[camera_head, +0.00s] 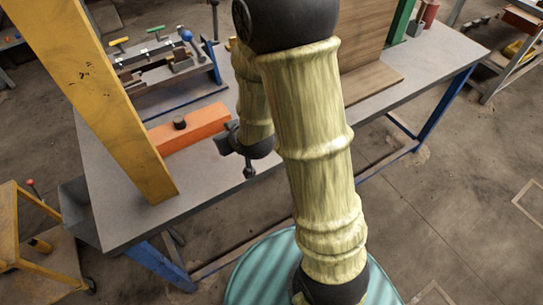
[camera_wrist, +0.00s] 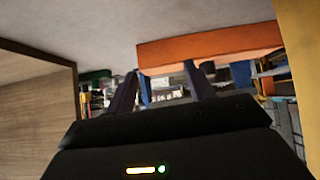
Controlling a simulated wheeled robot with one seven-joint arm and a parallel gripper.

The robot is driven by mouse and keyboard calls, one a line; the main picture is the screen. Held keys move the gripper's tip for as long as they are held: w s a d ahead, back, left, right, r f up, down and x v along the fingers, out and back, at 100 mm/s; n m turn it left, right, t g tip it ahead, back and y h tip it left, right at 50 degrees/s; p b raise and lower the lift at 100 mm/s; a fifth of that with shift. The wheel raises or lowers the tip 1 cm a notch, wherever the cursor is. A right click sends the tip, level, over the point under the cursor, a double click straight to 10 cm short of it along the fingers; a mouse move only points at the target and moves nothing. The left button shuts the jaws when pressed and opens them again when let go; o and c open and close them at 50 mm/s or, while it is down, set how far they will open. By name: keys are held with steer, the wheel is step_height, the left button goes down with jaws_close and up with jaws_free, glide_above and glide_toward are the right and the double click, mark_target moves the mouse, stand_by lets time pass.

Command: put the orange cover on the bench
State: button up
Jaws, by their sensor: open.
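The orange cover (camera_head: 195,127) is a long bar with a dark knob (camera_head: 180,122) on top. It appears to rest on the grey bench (camera_head: 255,190), in front of the vise-like fixture. My gripper (camera_head: 242,160) is just right of the cover's right end in the head view, partly hidden by my arm. In the wrist view, the orange cover (camera_wrist: 215,48) spans the upper middle beyond the fingertips. My gripper (camera_wrist: 165,82) is open, its two dark fingers apart with nothing held between them. The knob is not clearly visible there. I cannot tell whether a finger touches the cover.
A metal fixture (camera_head: 165,70) with green, yellow and blue handles stands behind the cover. A yellow post (camera_head: 95,95) rises at the left, close to the cover's left end. A wooden panel (camera_head: 365,40) stands at the back right. The bench's front middle is clear.

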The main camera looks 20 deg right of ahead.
steer(key=s+d+r+m+g+h, duration=0.1)
steer(key=s+d+r+g, duration=0.1)
steer(key=s, duration=0.5)
steer(key=s+d+r+m+g+h, duration=0.1)
steer(key=s+d+r+g, duration=0.1)
steer(key=s+d+g, duration=0.2)
steer(key=s+d, duration=0.1)
steer(key=s, duration=0.1)
steer(key=shift+s+r+m+g, duration=0.15)
steer(key=shift+s+m+g, duration=0.15)
steer(key=shift+s+g, duration=0.1)
